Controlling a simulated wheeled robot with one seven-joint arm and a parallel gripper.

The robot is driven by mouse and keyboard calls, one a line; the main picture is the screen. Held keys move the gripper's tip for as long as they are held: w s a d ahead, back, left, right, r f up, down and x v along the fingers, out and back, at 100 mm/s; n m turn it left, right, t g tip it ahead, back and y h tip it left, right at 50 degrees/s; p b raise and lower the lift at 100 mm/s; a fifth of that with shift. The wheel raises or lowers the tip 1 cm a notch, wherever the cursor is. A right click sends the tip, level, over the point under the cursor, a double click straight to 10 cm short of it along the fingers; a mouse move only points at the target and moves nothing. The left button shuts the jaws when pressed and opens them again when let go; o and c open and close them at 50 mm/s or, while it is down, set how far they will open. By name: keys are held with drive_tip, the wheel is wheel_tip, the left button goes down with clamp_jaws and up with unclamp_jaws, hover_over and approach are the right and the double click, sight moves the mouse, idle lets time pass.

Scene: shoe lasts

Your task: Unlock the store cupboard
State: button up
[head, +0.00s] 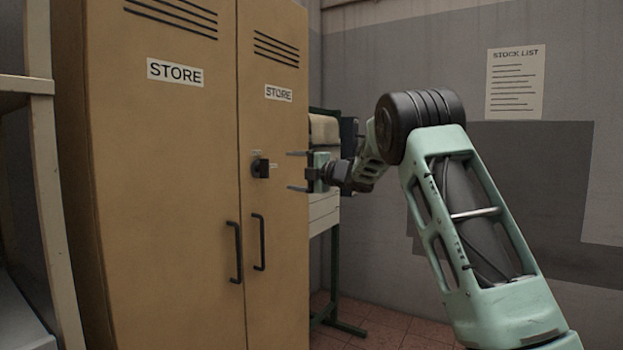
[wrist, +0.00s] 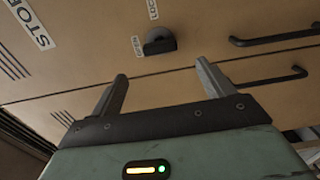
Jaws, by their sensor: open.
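The store cupboard (head: 165,190) is tan with two closed doors, each marked STORE. On its right door, above the handles, is a small black turn knob (head: 261,168). In that view the knob looks elongated roughly left to right. My gripper (head: 297,171) is open and empty, its fingers pointing at the knob with a gap between. In the wrist view the knob appears just beyond the two fingertips (wrist: 162,71), roughly centred between them.
Two black bar handles (head: 236,252) (head: 260,242) stand out from the doors below the knob. A pale shelf frame (head: 42,150) is at the left edge. A green-legged stand (head: 334,270) is behind my gripper. A stock list (head: 515,83) hangs on the grey wall.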

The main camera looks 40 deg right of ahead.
drive_tip(key=v, duration=0.6)
drive_tip(key=shift+b, duration=0.3)
drive_tip(key=w+a+m+h+p, duration=0.25)
drive_tip(key=a+m, duration=0.45)
drive_tip(key=a, duration=0.7)
drive_tip(key=s+a+f+m+g+p, duration=0.1)
drive_tip(key=s+a+f+m+g, duration=0.1)
drive_tip(key=s+a+f, duration=0.3)
drive_tip(key=s+a+f+m+g+h+p, duration=0.1)
drive_tip(key=s+a+m+g, duration=0.15)
drive_tip(key=a, duration=0.45)
drive_tip(key=s+a+f+m+g+p, duration=0.1)
drive_tip(key=s+a+f+g, duration=0.1)
drive_tip(key=s+a, duration=0.35)
drive_tip(key=s+a+f+m+g+p, duration=0.1)
drive_tip(key=s+a+f+g, duration=0.2)
drive_tip(key=s, duration=0.4)
drive_tip(key=s+a+f+g+p, duration=0.1)
drive_tip(key=s+a+f+g, duration=0.15)
drive_tip(key=s+a, duration=0.4)
drive_tip(key=s+f+g+h+p, duration=0.1)
drive_tip(key=s+g, duration=0.1)
drive_tip(key=s, duration=0.8)
drive_tip(key=s+f+m+g+h, duration=0.1)
drive_tip(key=s+f+g, duration=0.1)
drive_tip(key=s, duration=0.9)
drive_tip(key=shift+f+g+p, duration=0.25)
drive_tip(key=shift+g+p, duration=0.1)
drive_tip(key=shift+g, duration=0.15)
